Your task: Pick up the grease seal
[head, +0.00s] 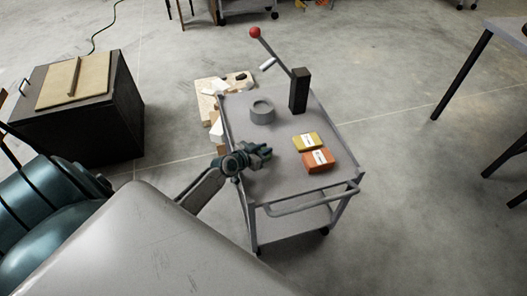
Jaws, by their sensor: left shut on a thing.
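My left gripper (262,152) reaches over the left side of the grey cart (268,184). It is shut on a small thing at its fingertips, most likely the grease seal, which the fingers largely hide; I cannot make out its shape. A thick grey ring (262,116) with a round hole sits on the cart top beyond the gripper, apart from it. My right gripper is not in view.
A yellow box (307,141) and an orange box (318,161) lie right of the gripper. A dark upright block (299,91) and a red-knobbed lever (255,33) stand at the back. A dark cabinet (83,118) is at left. Floor right of the cart is clear.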

